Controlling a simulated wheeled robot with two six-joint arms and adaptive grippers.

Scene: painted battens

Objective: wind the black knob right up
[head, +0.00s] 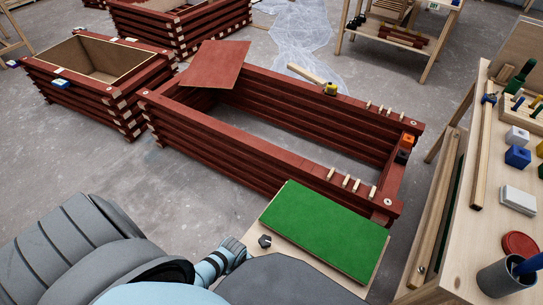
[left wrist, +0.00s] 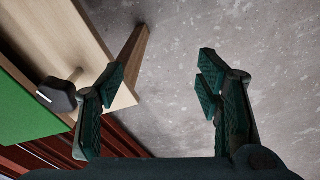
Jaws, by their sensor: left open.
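The black knob (head: 264,241) sits at the left end of a pale wooden bench top, beside a green panel (head: 325,230). In the left wrist view the knob (left wrist: 57,96) is dark and faceted with a pale mark, and a short pale rod shows next to it. My left gripper (left wrist: 160,84) is open and empty. The knob lies outside its jaws, just left of the left finger, which overlaps the board in the picture. I cannot tell whether they touch. In the head view my left arm reaches close to the knob. My right gripper is not in view.
A dark red batten frame (head: 270,95) stands behind the green panel, with several pale pegs along its rim. A workbench (head: 480,230) on the right holds blocks, a grey cup (head: 500,278) and a red disc (head: 520,244).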

